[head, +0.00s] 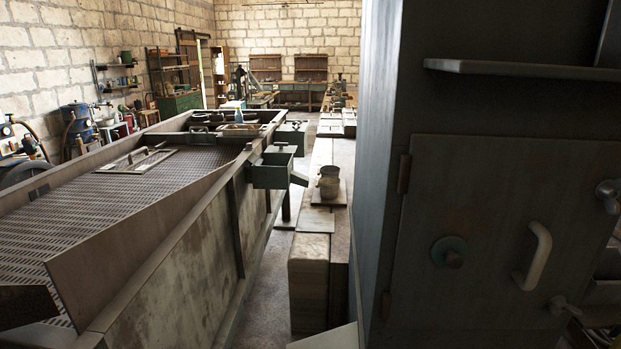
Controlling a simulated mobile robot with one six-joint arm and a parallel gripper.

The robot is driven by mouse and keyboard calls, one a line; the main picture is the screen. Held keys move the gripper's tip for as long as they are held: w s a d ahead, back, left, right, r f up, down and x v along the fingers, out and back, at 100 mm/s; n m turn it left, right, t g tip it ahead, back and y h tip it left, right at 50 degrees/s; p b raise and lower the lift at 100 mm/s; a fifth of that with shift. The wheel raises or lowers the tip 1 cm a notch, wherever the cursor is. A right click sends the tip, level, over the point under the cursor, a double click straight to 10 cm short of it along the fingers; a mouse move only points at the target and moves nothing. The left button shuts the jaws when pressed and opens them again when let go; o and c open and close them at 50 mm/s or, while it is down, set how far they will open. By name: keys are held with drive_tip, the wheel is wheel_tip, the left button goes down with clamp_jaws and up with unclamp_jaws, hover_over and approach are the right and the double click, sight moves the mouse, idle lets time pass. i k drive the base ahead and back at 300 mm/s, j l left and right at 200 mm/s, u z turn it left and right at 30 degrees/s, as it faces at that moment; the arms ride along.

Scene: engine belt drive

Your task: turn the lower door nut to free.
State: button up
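A similar upper nut (608,196) sits higher on the same edge, near the right border of the picture. The door lies flat against the cabinet front and looks shut. It has a pale curved handle (533,257) and a round greenish knob (449,252). How tight the lower nut is cannot be told. I cannot make out my gripper in this view.
A ledge (520,69) juts out above the door. A long metal trough (190,270) with a perforated bed fills the left. A low bench (315,245) with a pot (328,182) stands between trough and cabinet, beside a narrow strip of floor. Dark clutter lies right of the door.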

sight(557, 305)
drive_tip(key=z, duration=1.3)
drive_tip(key=j+z, duration=0.2)
drive_tip(key=k+j+z, duration=0.2)
drive_tip(key=i+j, duration=0.05)
drive_tip(key=j, duration=0.05)
